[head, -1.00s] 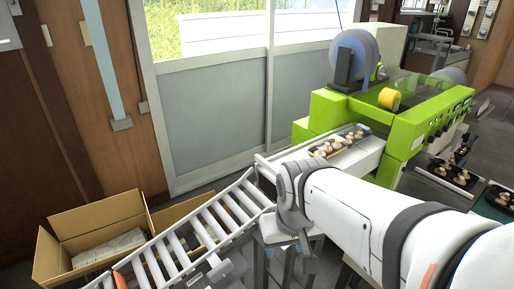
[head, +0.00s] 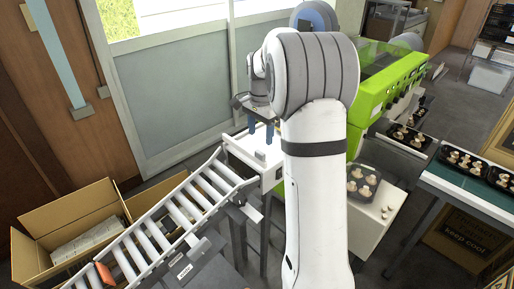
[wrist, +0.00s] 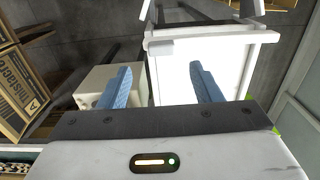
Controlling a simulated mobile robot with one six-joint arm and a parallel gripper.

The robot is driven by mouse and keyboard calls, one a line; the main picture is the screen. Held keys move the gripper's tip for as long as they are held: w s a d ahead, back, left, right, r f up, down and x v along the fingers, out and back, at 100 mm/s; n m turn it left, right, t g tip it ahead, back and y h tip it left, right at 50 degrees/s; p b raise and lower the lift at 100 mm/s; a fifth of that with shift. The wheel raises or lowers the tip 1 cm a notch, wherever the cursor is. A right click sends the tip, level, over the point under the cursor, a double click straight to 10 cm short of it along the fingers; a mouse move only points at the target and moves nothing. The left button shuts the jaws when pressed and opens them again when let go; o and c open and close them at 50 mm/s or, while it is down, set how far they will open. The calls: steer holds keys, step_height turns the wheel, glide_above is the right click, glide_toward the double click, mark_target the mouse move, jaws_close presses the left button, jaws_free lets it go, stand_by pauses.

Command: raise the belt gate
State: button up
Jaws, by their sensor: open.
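My gripper (head: 261,130) is open and empty, with its two blue fingers pointing down over the white belt end (head: 240,146) beside the roller conveyor. In the wrist view the blue fingers (wrist: 160,82) are spread wide, with nothing between them. The white belt end, with its raised rim, also shows in the wrist view (wrist: 205,62), ahead of and below the fingers. A small grey-blue piece stands on the belt end under the gripper in the head view; I cannot tell whether it is the belt gate. My arm hides part of the belt and machine.
A roller conveyor (head: 193,204) slopes down to the left towards an open cardboard box (head: 62,207). The green machine (head: 385,85) stands behind my arm. Black trays of mushrooms (head: 364,186) lie to the right, some on a green-topped table (head: 447,181).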

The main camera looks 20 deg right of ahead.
mark_target(260, 153)
step_height(260, 153, down, 8)
steer(key=shift+r+p, duration=0.2)
steer(key=shift+p, duration=0.1)
steer(key=shift+c, duration=0.5)
